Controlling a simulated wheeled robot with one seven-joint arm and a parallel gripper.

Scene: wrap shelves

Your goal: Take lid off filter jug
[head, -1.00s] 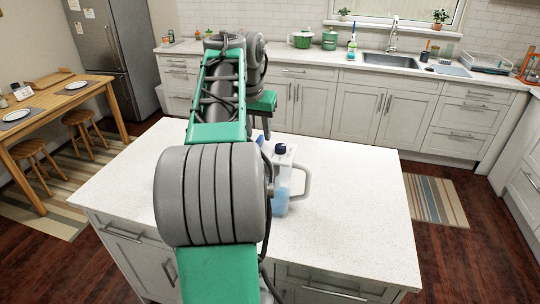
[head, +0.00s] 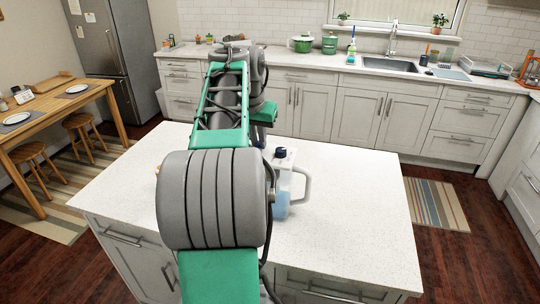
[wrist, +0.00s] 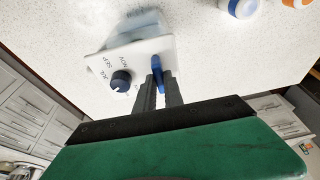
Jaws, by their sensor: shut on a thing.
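The filter jug (head: 283,190) stands on the white island top, to the right of my arm in the head view. It has a clear body with bluish contents and a clear handle on its right. Its white lid (wrist: 138,58) carries month lettering, a dark blue knob (wrist: 121,80) and a blue tab (wrist: 157,65). My gripper (wrist: 158,88) is shut on the blue tab at the lid's edge in the wrist view. The lid looks to be over the jug; I cannot tell whether it is seated. My arm hides the gripper in the head view.
Near the jug on the island, the wrist view shows a blue-and-white round item (wrist: 242,8) and an orange-and-white one (wrist: 296,3). The island top (head: 365,215) is bare to the jug's right. A sink counter (head: 345,66) runs along the back.

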